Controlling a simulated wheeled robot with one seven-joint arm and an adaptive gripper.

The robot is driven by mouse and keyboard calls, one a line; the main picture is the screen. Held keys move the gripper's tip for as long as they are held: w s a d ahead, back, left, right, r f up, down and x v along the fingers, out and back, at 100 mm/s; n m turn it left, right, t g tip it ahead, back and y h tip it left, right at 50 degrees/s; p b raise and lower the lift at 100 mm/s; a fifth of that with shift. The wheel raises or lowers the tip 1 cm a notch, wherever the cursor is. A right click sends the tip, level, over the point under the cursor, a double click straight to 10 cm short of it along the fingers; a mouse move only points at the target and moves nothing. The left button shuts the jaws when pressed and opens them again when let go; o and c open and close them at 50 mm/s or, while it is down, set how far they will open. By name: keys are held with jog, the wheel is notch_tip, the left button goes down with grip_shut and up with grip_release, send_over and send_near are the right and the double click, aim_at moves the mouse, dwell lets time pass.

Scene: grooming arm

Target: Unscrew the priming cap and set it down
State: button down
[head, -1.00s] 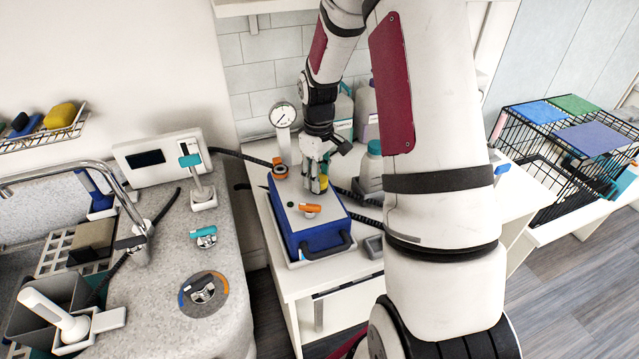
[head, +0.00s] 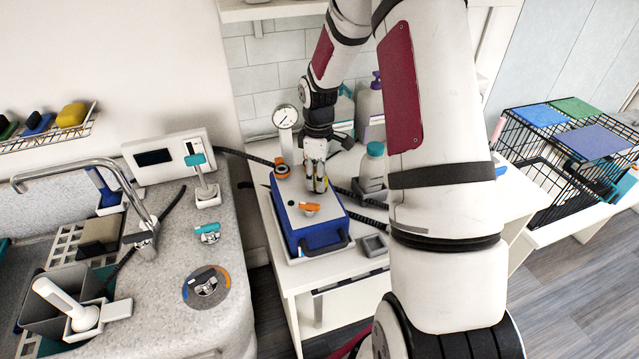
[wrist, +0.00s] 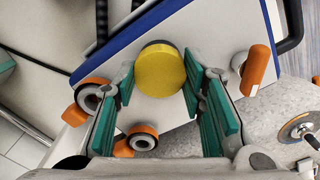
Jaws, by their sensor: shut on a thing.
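The priming cap (wrist: 160,68) is a round yellow cap, seen from above in the wrist view. My gripper (wrist: 159,72) has its green-padded fingers closed on either side of it. In the head view my gripper (head: 316,187) points down over the rear right part of a blue box with a pale top (head: 298,212). There the cap is mostly hidden by the fingers. I cannot tell whether the cap still touches the box top.
The box top carries an orange lever (head: 309,208) and an orange-ringed fitting (head: 281,170). A pressure gauge (head: 285,117) stands behind. A teal-capped bottle (head: 373,168) and a small grey tray (head: 374,245) are to the right. Free white table lies further right.

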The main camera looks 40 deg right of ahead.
jog(key=n+p, duration=0.1)
jog(key=n, duration=0.1)
jog(key=shift+r+n, duration=0.1)
jog(key=shift+n, duration=0.3)
jog(key=shift+d+n, duration=0.1)
jog(key=shift+n, duration=0.7)
jog(key=shift+p, duration=0.3)
jog(key=n+p, duration=0.1)
jog(key=n, duration=0.2)
jog(key=shift+n, duration=0.8)
jog(key=shift+n+p, duration=0.3)
jog(key=shift+n, duration=2)
